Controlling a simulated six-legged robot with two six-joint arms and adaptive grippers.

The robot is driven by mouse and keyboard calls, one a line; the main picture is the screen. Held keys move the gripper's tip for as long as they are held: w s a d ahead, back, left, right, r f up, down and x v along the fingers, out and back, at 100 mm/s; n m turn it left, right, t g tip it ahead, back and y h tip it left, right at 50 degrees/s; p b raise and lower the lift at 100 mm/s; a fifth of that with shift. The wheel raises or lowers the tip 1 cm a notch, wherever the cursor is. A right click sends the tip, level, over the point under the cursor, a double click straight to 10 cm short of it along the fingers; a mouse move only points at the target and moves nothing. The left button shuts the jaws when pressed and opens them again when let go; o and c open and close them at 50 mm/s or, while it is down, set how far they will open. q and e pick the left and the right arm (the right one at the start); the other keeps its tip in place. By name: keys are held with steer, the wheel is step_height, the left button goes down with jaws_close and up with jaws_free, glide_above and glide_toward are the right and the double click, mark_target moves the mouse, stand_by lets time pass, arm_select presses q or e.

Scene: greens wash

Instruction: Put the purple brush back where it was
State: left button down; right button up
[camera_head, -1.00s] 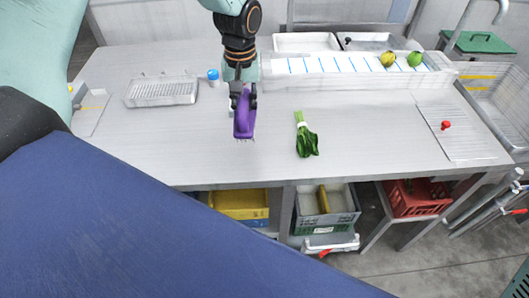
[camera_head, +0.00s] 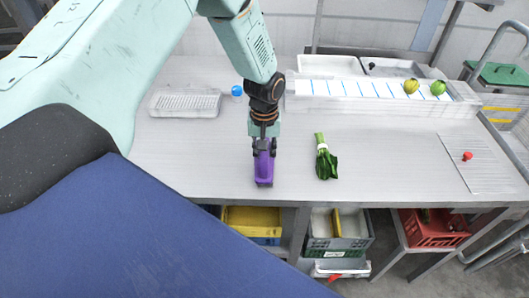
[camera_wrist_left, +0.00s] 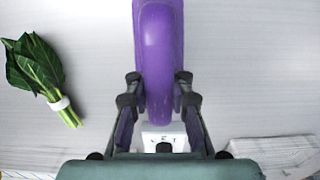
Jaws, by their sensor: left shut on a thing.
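The purple brush (camera_head: 264,168) is in my left gripper (camera_head: 264,146), over the front middle of the steel table. My left gripper is shut on it, with one finger on each side, as the left wrist view (camera_wrist_left: 159,100) also shows. The brush (camera_wrist_left: 158,50) points away from the gripper; I cannot tell whether it touches the table. The brush's underside is hidden. My right gripper is in neither view.
A bunch of greens (camera_head: 326,160) lies just right of the brush. A white wire rack (camera_head: 185,103) and a blue-capped item (camera_head: 237,92) stand at the back left. A long white trough (camera_head: 350,98) lines the back. A red knob (camera_head: 467,156) is at right.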

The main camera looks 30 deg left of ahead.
arm_select(q)
steer(key=shift+w+d+f, duration=0.1)
steer(key=shift+w+f, duration=0.05)
steer(key=shift+w, duration=0.15)
steer(key=shift+d+f, duration=0.1)
steer(key=shift+d, duration=0.1)
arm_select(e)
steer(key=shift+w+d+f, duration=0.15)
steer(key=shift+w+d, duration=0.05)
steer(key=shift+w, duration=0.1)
arm_select(q)
steer(key=c, duration=1.7)
jaws_free()
steer(key=shift+s, duration=0.1)
steer(key=shift+c, duration=0.2)
steer(key=o, duration=0.3)
steer(key=shift+s+a, duration=0.15)
steer(key=shift+o, duration=1.4)
steer(key=shift+w, duration=0.2)
steer(key=shift+s, duration=0.15)
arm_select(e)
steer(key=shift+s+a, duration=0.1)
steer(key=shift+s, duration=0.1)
